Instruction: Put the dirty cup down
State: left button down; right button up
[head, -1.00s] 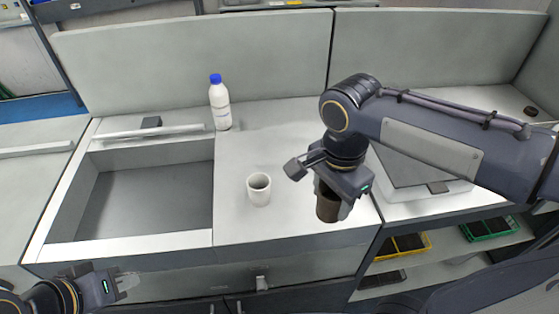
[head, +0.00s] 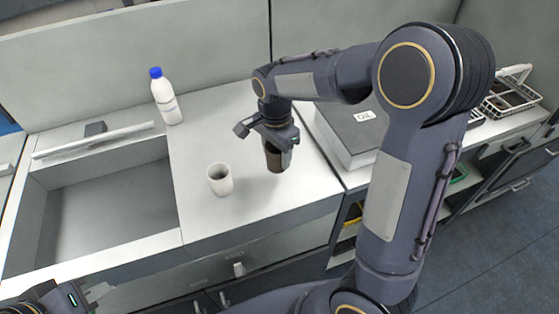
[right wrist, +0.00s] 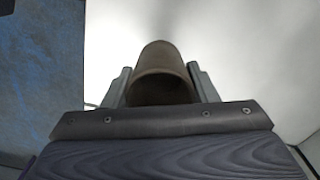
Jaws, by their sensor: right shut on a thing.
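A dark brown cup (head: 277,161) is held in my right gripper (head: 277,143), over the right part of the white counter in the head view. In the right wrist view the same brown cup (right wrist: 162,75) sits between the two fingers of the right gripper (right wrist: 162,88), which are shut on it. I cannot tell whether its base touches the counter. A white cup (head: 220,179) stands upright on the counter to its left. My left gripper (head: 92,292) is at the bottom left edge of the head view, partly cut off; its finger opening is unclear.
A white bottle with a blue cap (head: 165,96) stands at the back of the counter. A sunken sink basin (head: 105,215) lies to the left. A grey box marked OIL (head: 352,133) stands to the right. Bare counter (head: 215,140) lies behind the white cup.

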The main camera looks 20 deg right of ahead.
aim_at(276, 161)
jog(key=shift+w+f, duration=0.15)
jog(key=shift+f, duration=0.75)
jog(key=shift+w+f, duration=0.1)
jog(key=shift+f, duration=0.8)
jog(key=shift+f, duration=0.2)
jog(key=o, duration=1)
